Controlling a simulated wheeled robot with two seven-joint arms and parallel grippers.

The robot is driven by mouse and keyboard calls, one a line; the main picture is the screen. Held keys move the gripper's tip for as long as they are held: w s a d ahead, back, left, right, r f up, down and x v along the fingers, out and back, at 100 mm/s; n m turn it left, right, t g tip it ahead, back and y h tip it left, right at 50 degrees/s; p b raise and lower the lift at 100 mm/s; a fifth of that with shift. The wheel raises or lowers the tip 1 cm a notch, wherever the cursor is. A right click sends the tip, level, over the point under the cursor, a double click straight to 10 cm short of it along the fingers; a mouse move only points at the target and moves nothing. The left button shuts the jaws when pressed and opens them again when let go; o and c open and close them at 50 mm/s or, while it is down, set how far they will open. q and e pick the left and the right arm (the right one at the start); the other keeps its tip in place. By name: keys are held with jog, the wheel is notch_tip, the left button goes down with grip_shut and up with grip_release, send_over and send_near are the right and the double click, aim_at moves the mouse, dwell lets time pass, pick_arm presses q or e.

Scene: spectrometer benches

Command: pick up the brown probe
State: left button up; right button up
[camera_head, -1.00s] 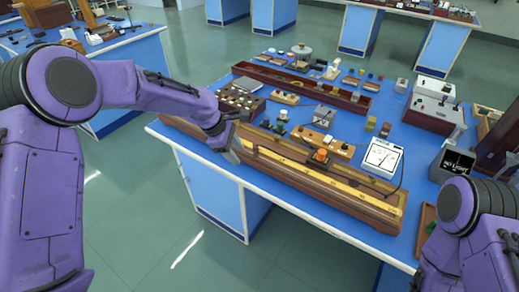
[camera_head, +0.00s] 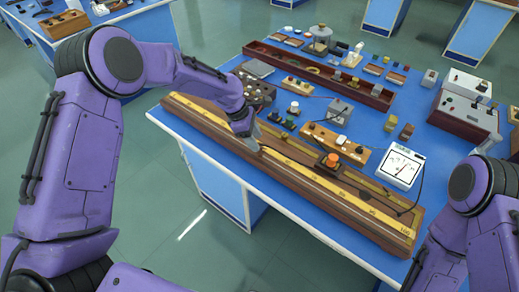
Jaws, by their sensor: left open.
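The long wooden slide-wire board (camera_head: 330,205) with a yellow scale lies along the near edge of the blue bench. An orange-topped slider (camera_head: 331,159) sits on it. My left gripper (camera_head: 251,144) points down over the board, left of the slider; it is open, with its fingers small and seen edge-on. A thin brown piece shows close beside its fingertips, perhaps the brown probe, but it is too small to tell, and I cannot tell whether they touch. My right arm enters at the lower right; its gripper is out of view.
A white-faced meter (camera_head: 402,167) with a dark cable stands right of the board. A wooden block with terminals (camera_head: 335,141) and a dark knob box (camera_head: 257,90) stand behind it. A long brown tray (camera_head: 320,77) lies farther back. Free floor is in front of the bench.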

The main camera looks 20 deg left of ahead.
aim_at(260, 145)
pick_arm(q)
jog(key=x, duration=0.2)
jog(key=p+x, duration=0.1)
jog(key=x, duration=0.2)
jog(key=shift+w+a, duration=0.1)
jog(key=shift+w, duration=0.15)
jog(key=shift+s+r, duration=0.1)
jog(key=shift+c, duration=0.3)
grip_shut()
